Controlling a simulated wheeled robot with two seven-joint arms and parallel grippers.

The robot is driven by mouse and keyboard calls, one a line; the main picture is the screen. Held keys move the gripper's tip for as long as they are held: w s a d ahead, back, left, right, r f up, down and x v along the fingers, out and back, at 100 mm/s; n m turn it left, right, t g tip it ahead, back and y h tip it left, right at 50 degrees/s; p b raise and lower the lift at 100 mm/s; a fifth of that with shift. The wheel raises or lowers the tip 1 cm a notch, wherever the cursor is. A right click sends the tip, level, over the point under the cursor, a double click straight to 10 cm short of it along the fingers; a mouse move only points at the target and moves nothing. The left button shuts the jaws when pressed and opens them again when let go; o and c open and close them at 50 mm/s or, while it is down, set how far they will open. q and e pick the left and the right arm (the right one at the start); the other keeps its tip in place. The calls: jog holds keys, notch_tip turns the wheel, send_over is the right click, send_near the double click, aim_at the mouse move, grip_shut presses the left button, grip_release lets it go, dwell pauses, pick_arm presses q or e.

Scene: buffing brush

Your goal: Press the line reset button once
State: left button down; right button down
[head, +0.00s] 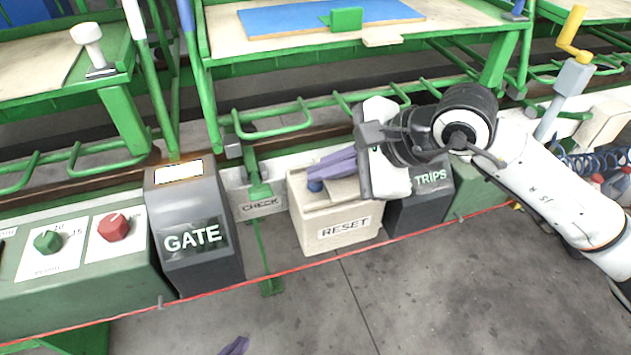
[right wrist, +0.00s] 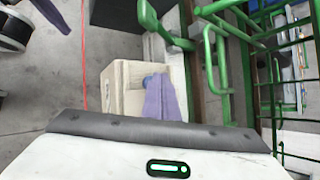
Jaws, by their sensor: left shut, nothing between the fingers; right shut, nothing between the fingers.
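The beige box labelled RESET (head: 343,229) stands in the middle of the head view, with a blue button (head: 315,186) on its top. My right gripper (head: 312,174) is shut and empty, its purple fingers reaching left over the box top with the tips right at the button. I cannot tell whether the tips touch the button. Only the purple fingertips of my left gripper (head: 235,346) show at the bottom edge of the head view, shut and empty.
A grey GATE box (head: 193,237) and a CHECK plate (head: 260,205) stand left of the RESET box; a dark TRIPS box (head: 425,200) stands right. A green panel with a green knob (head: 48,241) and red knob (head: 113,227) is far left. A red line runs along the front; the floor before it is clear.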

jog(key=shift+f+b, duration=0.35)
jog(key=shift+b, duration=0.05)
dwell(0.6)
jog(key=shift+r+p, duration=0.35)
jog(key=shift+r, duration=0.5)
jog(key=shift+r, duration=0.15)
notch_tip(320, 180, up, 5)
jog(key=shift+f+p, duration=0.1)
jog(key=shift+p, duration=1.1)
